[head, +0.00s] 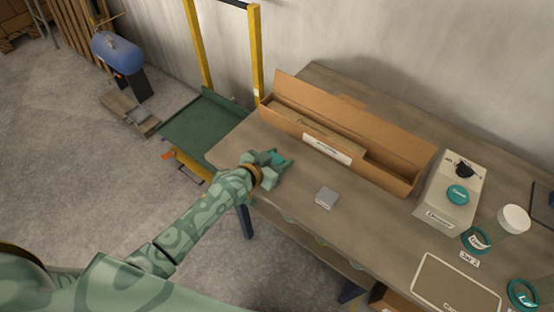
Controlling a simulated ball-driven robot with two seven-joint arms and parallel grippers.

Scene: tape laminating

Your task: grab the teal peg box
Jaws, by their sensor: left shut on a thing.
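My left gripper (281,165) is at the left end of the table, just in front of the long cardboard box. It is shut on a small teal thing (275,156), which looks like the teal peg box. The fingers hide most of it, and I cannot tell if it touches the table top. My right gripper does not show.
The wooden table (365,225) holds a long open cardboard box (330,148), a small grey block (326,198), a beige control box (450,190) with a teal button, a white-lidded jar (512,220) and teal tape rings (476,239). Bare table lies around the grey block.

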